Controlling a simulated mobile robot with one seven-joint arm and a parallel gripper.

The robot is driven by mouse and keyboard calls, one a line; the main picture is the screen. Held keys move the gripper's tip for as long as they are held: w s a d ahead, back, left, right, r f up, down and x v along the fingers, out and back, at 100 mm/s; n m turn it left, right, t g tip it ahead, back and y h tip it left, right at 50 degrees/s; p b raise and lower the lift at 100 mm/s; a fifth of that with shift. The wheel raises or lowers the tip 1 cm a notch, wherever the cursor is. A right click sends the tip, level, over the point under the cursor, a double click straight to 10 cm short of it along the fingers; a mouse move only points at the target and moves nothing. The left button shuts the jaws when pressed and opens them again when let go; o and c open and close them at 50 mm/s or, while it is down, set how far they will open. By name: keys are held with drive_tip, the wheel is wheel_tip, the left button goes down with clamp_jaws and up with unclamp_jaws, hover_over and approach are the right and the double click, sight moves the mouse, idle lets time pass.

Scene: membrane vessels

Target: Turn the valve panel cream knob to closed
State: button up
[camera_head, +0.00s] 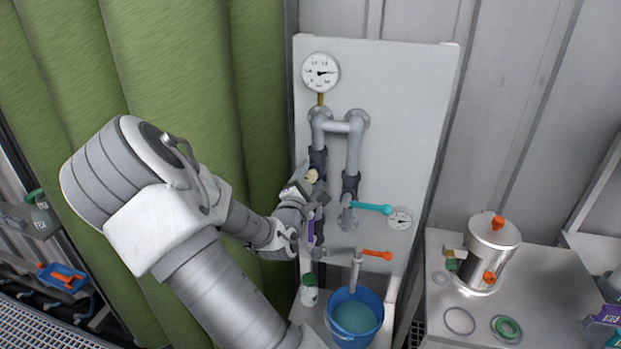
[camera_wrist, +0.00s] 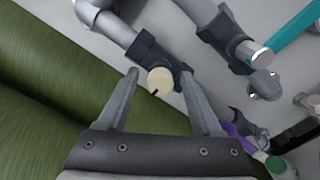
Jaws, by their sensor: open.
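The valve panel (camera_head: 420,120) is a pale upright board with grey pipes. The cream knob (camera_head: 311,176) sits on the left pipe, partly hidden by my gripper in the head view. In the wrist view the cream knob (camera_wrist: 160,80) shows as a round face with a short dark mark at its lower left edge. My gripper (camera_wrist: 160,75) is open, with one finger on each side of the knob in the picture. I cannot tell whether the fingers touch it. In the head view my gripper (camera_head: 299,188) is at the panel's left pipe.
A teal lever (camera_head: 372,208) and an orange lever (camera_head: 377,255) stick out to the right of the knob. A blue bucket (camera_head: 355,318) stands below. A green curtain (camera_head: 190,60) hangs at the left. A steel canister (camera_head: 490,255) stands on the right bench.

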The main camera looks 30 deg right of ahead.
clamp_jaws()
